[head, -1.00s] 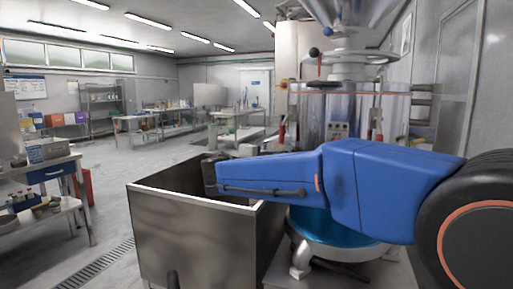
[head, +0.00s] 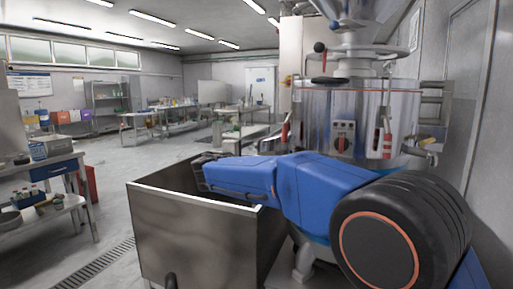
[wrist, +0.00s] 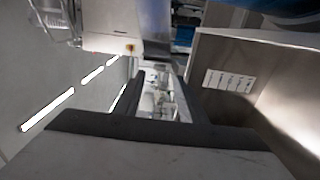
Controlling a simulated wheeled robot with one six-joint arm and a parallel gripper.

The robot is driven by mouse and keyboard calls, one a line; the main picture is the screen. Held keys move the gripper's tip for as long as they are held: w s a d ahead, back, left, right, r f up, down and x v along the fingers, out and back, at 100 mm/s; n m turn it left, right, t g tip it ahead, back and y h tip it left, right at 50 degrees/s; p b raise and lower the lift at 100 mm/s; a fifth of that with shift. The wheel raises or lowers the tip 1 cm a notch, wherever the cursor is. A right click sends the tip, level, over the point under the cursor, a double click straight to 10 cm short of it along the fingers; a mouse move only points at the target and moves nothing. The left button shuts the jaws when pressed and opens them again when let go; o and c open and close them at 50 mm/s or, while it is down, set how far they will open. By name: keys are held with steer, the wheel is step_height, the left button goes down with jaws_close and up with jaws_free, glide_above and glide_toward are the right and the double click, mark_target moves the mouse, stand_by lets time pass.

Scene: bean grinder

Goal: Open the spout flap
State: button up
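The grinder (head: 318,112) is a tall steel drum under a funnel hopper, at the right of the head view. A grey fitting (head: 270,146) with a red piece (head: 285,131) sticks out at the drum's left side. I cannot tell whether it is the spout flap, and no flap is clearly visible. My gripper (head: 203,173) is over the steel bin, left of and below that fitting, and touches nothing that I can make out. In the wrist view its dark fingers (wrist: 155,100) stand apart with an empty gap between them.
The open steel bin (head: 190,240) stands in front of the grinder. A panel with a red knob (head: 343,135) and a red-handled lever (head: 387,137) are on the drum. A side table (head: 50,172) stands at left. The floor between it and the bin is clear.

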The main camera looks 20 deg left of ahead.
steer(key=w, duration=0.8)
steer(key=shift+w, duration=0.4)
jaws_close()
